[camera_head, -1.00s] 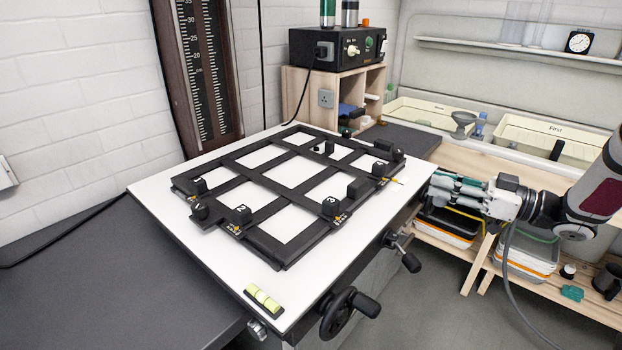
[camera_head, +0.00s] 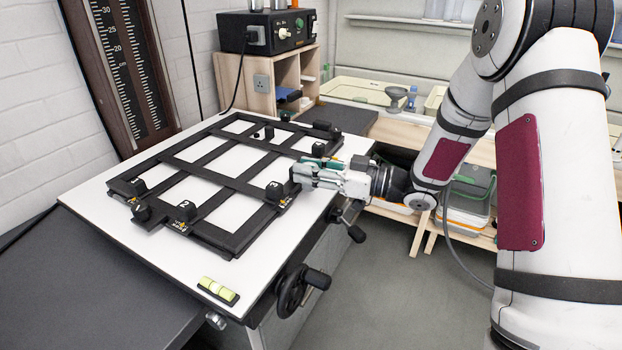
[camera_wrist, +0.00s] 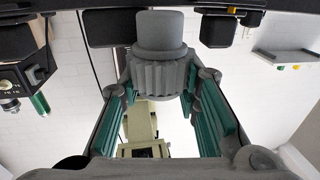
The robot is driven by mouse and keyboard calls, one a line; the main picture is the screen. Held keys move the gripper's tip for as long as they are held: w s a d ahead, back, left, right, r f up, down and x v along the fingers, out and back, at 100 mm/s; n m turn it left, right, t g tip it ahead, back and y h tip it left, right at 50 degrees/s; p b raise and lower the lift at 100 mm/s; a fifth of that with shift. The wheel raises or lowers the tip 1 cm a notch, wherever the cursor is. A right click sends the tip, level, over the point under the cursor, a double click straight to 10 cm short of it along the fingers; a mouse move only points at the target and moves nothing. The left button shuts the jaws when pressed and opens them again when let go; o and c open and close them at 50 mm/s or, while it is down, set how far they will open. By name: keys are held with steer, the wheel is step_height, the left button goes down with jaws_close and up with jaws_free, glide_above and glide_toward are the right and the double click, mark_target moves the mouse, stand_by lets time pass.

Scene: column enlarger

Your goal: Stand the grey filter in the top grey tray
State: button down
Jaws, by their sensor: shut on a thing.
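My gripper (camera_head: 300,176) is at the right edge of the black easel (camera_head: 215,243) on the white baseboard. In the wrist view its green-lined fingers (camera_wrist: 160,95) are shut on a dark grey ribbed knob-like piece (camera_wrist: 160,38) with a smooth round top. In the head view this piece is mostly hidden by the fingers. I cannot make out a separate grey filter. A grey tray (camera_head: 468,203) shows on a shelf below the bench, partly behind my arm, with a green thing over it.
The bench with sinks (camera_head: 350,90) stands behind. The floor between baseboard and shelves is clear.

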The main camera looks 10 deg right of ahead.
steer(key=shift+d+f, duration=0.2)
steer(key=shift+f, duration=1.3)
steer(key=shift+f, duration=0.2)
steer(key=c, duration=1.2)
jaws_free()
